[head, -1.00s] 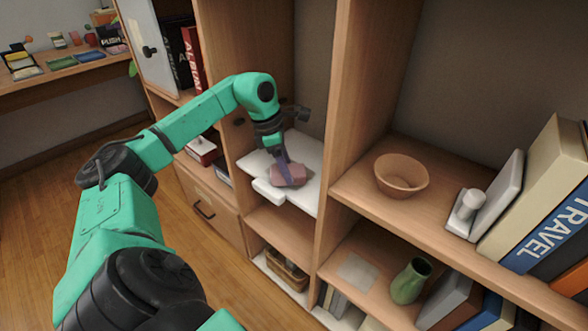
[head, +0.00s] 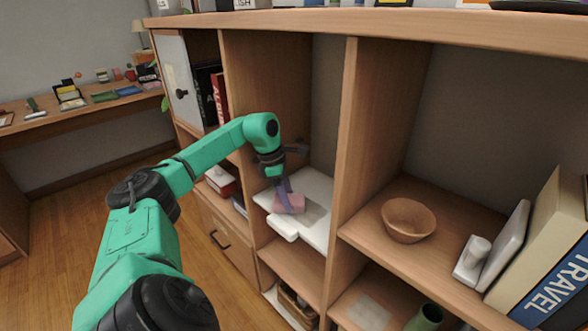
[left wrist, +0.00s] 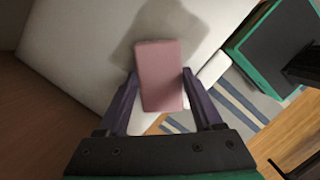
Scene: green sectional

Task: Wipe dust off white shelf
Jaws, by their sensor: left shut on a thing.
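The white shelf (head: 314,222) is a pale board in the middle bay of the wooden bookcase; it fills the upper part of the left wrist view (left wrist: 75,45). My left gripper (head: 287,200) is shut on a dull pink block (head: 291,204), held at the white shelf. In the left wrist view the block (left wrist: 160,75) sits between the two dark fingers, with a shadow on the white surface behind it. I cannot tell whether the block touches the shelf. No dust can be made out. My right gripper is not in view.
A small white piece (head: 283,228) sits at the shelf's front edge. Upright wooden panels bound the bay on both sides. To the right are a brown bowl (head: 408,219), a grey-white bookend (head: 490,255) and a travel book (head: 548,270). A drawer (head: 225,240) is at lower left.

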